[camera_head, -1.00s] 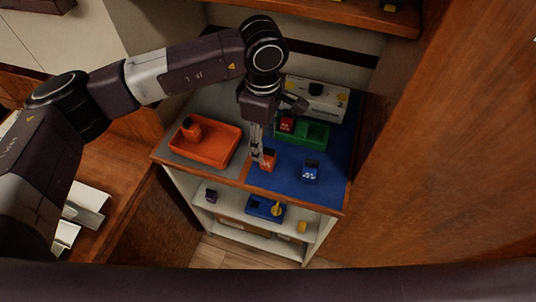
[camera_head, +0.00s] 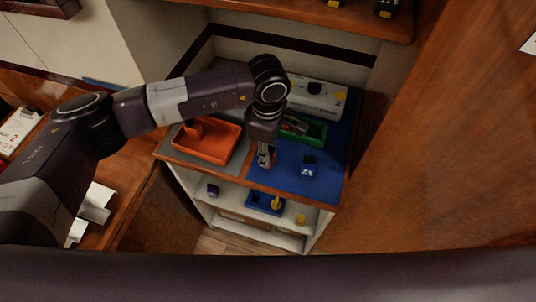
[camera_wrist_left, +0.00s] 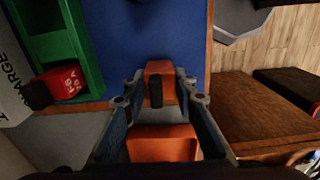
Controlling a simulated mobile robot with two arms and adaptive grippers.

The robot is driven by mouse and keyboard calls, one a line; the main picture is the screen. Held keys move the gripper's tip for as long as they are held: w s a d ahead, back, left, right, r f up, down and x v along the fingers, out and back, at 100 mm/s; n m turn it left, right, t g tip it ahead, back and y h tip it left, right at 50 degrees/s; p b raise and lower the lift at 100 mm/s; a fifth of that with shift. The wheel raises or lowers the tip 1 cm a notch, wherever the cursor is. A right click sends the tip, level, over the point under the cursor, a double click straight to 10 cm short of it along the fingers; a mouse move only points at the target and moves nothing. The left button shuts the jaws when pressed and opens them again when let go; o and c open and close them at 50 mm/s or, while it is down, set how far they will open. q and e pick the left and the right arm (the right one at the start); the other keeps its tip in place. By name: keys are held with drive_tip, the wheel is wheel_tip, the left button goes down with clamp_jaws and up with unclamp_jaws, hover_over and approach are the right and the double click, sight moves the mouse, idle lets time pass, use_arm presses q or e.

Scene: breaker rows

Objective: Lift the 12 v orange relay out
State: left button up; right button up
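An orange relay with a black grip (camera_wrist_left: 158,68) stands on the blue mat close to the cabinet's front edge; its marking is not readable now. My left gripper (camera_head: 264,164) points down over it in the head view and mostly hides it. In the left wrist view its two fingers (camera_wrist_left: 158,88) are apart, one on each side of the relay, with a small gap showing. Another orange relay (camera_head: 195,128) sits in the orange tray (camera_head: 222,157) to the left. I cannot tell which is the 12 V one. My right gripper is out of view.
A green tray (camera_wrist_left: 60,48) holding a red relay (camera_wrist_left: 64,82) is behind the gripper. A blue relay (camera_head: 308,167) stands to the right on the blue mat (camera_head: 325,180). A white box (camera_head: 318,97) stands at the back. Shelves below hold a blue tray (camera_head: 262,208).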

use_arm(q)
clamp_jaws()
drive_tip(key=shift+r, duration=0.1)
wheel_tip(320, 180, up, 25)
drive_tip(key=b, duration=0.2)
idle(1.2)
